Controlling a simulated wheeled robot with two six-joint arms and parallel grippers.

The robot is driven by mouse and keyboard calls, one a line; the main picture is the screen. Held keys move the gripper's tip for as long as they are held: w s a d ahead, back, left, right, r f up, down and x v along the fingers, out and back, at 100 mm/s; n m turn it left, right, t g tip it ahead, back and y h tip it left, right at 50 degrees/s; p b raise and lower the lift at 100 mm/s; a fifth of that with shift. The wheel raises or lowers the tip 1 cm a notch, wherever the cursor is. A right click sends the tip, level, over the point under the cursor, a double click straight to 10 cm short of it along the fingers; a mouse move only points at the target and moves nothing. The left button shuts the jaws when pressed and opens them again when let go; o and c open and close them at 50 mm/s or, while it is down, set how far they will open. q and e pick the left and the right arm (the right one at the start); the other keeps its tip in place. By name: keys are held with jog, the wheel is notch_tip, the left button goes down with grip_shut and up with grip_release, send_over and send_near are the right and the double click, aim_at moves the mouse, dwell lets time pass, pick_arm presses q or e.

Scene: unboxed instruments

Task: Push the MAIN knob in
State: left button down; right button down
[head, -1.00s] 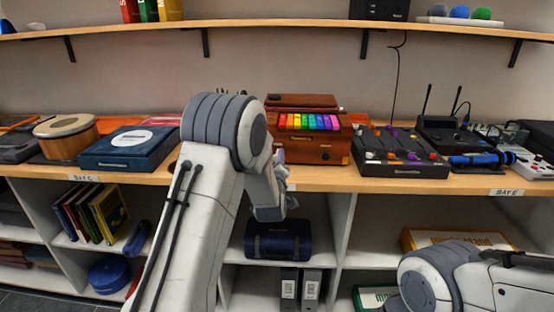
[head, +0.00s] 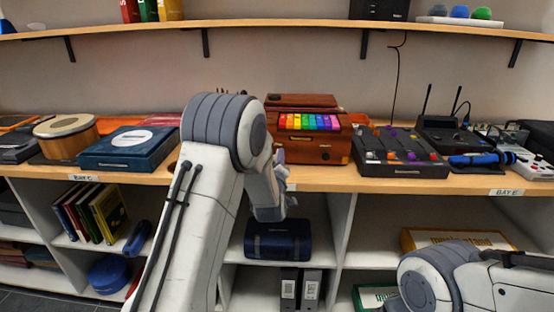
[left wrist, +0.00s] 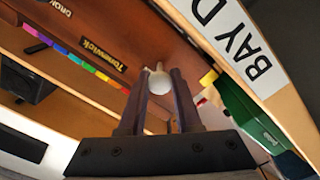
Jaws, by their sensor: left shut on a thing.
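A wooden instrument (head: 313,148) with a row of rainbow-coloured keys stands at the front of the worktop in the head view. In the left wrist view its brown body (left wrist: 125,25) carries a "Tonewick" label. A pale round knob (left wrist: 159,83) sits on a short stem at this body, between the fingers of my left gripper (left wrist: 159,78). The gripper is shut on the knob. No MAIN lettering is readable beside it. In the head view my left gripper (head: 280,165) is at the instrument's front left, and my arm hides the knob. My right gripper is out of view.
A black mixer (head: 401,152) stands to the right of the instrument, and a dark blue box (head: 128,147) to the left. The worktop edge carries a "BAY D" label (left wrist: 238,40) close to my left gripper. A navy case (head: 278,241) lies on the shelf below.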

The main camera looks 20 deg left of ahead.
pick_arm(q)
jog(key=shift+b+x, duration=0.65)
jog(key=shift+x, duration=0.35)
jog(key=shift+w+a, duration=0.1)
jog(key=shift+w, duration=0.05)
jog(key=c, duration=0.6)
grip_release()
jog(key=shift+w, duration=0.1)
jog(key=b+v, duration=0.1)
jog(key=v, duration=0.9)
jog(key=shift+s+r, duration=0.1)
jog(key=shift+s, duration=0.15)
